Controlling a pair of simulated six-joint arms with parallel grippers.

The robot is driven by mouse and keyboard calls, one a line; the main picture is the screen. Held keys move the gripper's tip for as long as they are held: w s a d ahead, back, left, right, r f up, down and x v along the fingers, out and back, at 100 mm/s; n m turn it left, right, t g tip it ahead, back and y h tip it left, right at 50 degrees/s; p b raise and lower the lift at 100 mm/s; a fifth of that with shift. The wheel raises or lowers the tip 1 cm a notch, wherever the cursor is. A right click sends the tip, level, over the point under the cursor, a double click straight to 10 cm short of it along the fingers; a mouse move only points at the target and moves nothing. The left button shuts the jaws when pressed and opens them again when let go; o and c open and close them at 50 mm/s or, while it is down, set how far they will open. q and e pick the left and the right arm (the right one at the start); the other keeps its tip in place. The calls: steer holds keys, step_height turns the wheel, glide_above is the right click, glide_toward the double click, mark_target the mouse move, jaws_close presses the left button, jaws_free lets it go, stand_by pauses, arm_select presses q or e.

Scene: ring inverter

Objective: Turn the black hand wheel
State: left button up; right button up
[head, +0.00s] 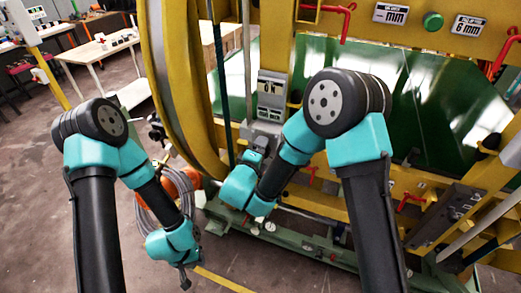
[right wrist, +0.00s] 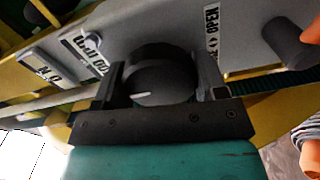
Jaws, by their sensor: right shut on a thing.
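The black hand wheel (right wrist: 158,78) is a round dark knob with a white mark on its face, on a grey panel in the right wrist view. My right gripper (right wrist: 160,92) is shut on it, one black finger on each side. In the head view my right wrist reaches the grey box on the yellow frame (head: 265,132); the wheel is hard to make out there. My left gripper (head: 185,279) hangs low over the floor at the lower left, away from the wheel. It is too small to tell whether it is open.
An "OPEN" label (right wrist: 212,28) is right of the wheel, and a dark cylinder (right wrist: 288,44) stands further right. Coiled grey cable (head: 165,208) lies behind my left forearm. A green machine base (head: 285,232) runs below the frame. Floor is bare at the lower left.

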steer(key=o, duration=0.9)
steer(key=shift+o, duration=0.2)
steer(key=v, duration=1.7)
steer(key=shift+s, duration=0.25)
